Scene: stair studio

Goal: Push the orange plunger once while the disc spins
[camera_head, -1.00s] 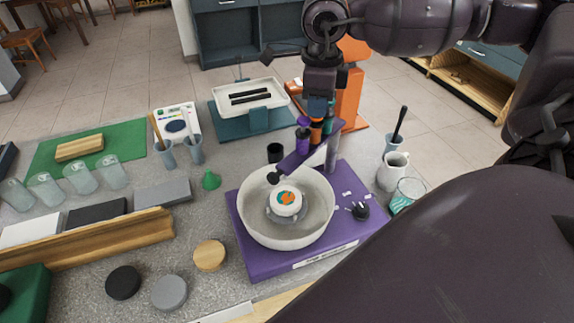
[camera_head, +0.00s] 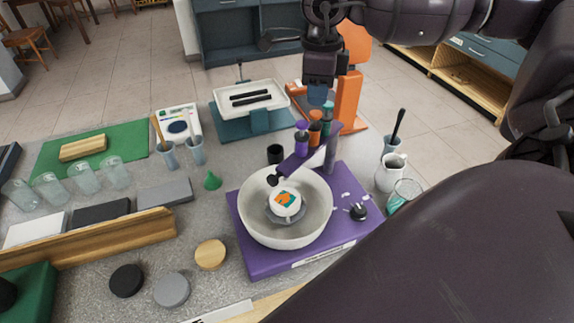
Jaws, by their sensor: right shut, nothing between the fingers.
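The orange plunger (camera_head: 315,129) stands in the middle of a purple arm (camera_head: 296,162), between a purple plunger (camera_head: 301,143) and a teal plunger (camera_head: 327,120). My right gripper (camera_head: 317,98) is shut and empty, pointing down just above the orange plunger, apparently with a small gap. The white disc (camera_head: 286,201) with an orange and teal patch sits on a grey mount inside a pale round bowl (camera_head: 252,222). The bowl is on a purple base (camera_head: 258,262). My left gripper is not in view.
A black knob (camera_head: 358,212) is on the base's right side. A white jug (camera_head: 390,174) and a glass (camera_head: 404,196) stand to the right. An orange stand (camera_head: 349,85) and a white tray (camera_head: 276,98) are behind. Round discs lie at front left.

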